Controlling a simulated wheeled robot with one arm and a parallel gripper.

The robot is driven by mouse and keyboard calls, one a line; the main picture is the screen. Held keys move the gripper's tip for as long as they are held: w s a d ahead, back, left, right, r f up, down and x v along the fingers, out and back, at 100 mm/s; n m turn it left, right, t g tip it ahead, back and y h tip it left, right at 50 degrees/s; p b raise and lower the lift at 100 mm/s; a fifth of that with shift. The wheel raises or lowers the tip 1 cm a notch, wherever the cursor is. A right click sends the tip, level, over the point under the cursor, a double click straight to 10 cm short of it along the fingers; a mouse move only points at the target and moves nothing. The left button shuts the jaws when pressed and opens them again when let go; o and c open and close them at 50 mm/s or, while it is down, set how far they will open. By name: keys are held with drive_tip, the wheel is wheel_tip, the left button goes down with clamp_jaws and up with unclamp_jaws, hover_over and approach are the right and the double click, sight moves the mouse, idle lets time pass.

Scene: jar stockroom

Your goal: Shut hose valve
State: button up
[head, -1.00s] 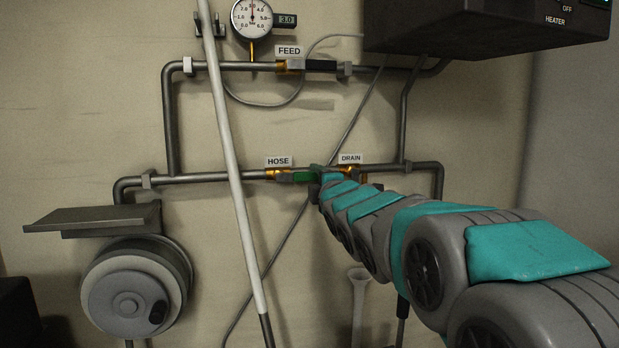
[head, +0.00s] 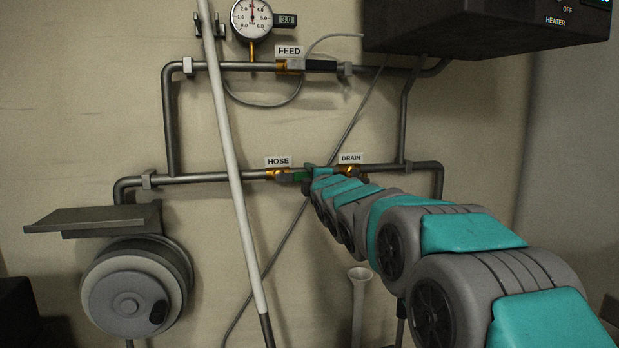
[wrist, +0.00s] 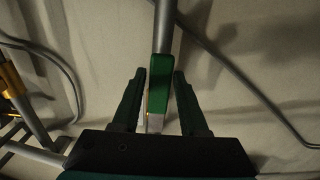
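The hose valve (head: 276,175) is a brass fitting on the lower pipe, under the HOSE label (head: 278,161). Its green lever (head: 299,177) lies along the pipe, pointing right in the head view. My gripper (head: 309,178) is at the lever's right end and hides part of it. In the wrist view, the green lever (wrist: 159,88) stands between the two dark fingers of my gripper (wrist: 160,76). A narrow gap shows on each side, so the gripper looks open around the lever, not clamped.
The DRAIN valve (head: 349,170) sits close to the right on the same pipe. The feed valve (head: 318,66) is on the upper pipe. A white pole (head: 233,165) leans across the pipes left of the hose valve. A heater box (head: 480,30) overhangs at upper right.

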clamp_jaws()
drive_tip(key=shift+f, duration=0.1)
idle(1.0)
